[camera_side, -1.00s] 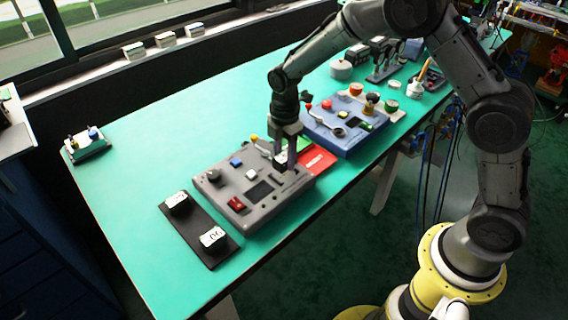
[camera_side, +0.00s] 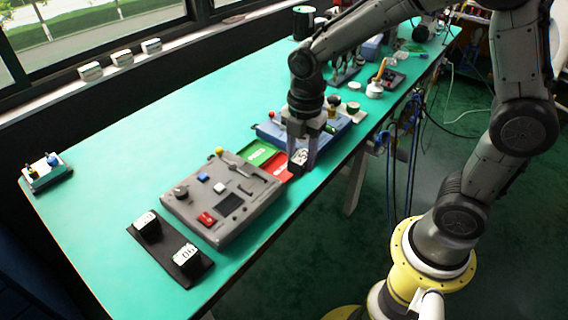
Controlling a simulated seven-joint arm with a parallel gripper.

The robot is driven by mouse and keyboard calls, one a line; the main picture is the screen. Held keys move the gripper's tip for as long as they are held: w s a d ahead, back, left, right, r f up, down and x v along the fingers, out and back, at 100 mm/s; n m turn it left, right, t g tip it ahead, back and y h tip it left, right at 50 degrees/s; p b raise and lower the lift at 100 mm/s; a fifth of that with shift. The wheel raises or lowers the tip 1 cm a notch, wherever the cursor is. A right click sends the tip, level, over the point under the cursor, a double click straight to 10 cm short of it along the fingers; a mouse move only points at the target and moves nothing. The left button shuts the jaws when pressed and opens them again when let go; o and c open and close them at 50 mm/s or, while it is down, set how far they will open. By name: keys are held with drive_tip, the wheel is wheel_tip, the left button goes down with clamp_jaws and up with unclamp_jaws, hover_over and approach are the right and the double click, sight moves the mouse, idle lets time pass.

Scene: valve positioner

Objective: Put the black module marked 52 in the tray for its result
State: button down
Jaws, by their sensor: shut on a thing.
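My gripper (camera_side: 303,165) is shut on a dark module (camera_side: 299,159) with a white label. The mark on it is too small to read. The gripper points down and holds the module over or beside the right end of the red tray (camera_side: 278,167); its height above it I cannot tell. The green tray (camera_side: 257,153) lies just behind the red one, with white lettering, and looks empty. The grey test box (camera_side: 190,197) stands left of both trays, with a lever, buttons and a dark screen.
A black rack (camera_side: 164,248) at front left holds two modules with white labels (camera_side: 148,226) (camera_side: 187,258). A blue control box (camera_side: 272,130) stands right behind the trays. A small block with knobs (camera_side: 46,171) sits at far left. The green table between is clear.

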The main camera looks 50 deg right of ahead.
drive_tip(key=d+f+m, duration=0.1)
drive_tip(key=d+f, duration=0.2)
drive_tip(key=d, duration=0.5)
hover_over(282, 168)
wheel_tip(282, 168, down, 9)
drive_tip(key=shift+s+d+f, duration=0.1)
drive_tip(key=shift+f, duration=1.75)
drive_tip(key=shift+f, duration=0.2)
drive_tip(key=shift+c, duration=2.1)
unclamp_jaws()
drive_tip(key=shift+r, duration=0.15)
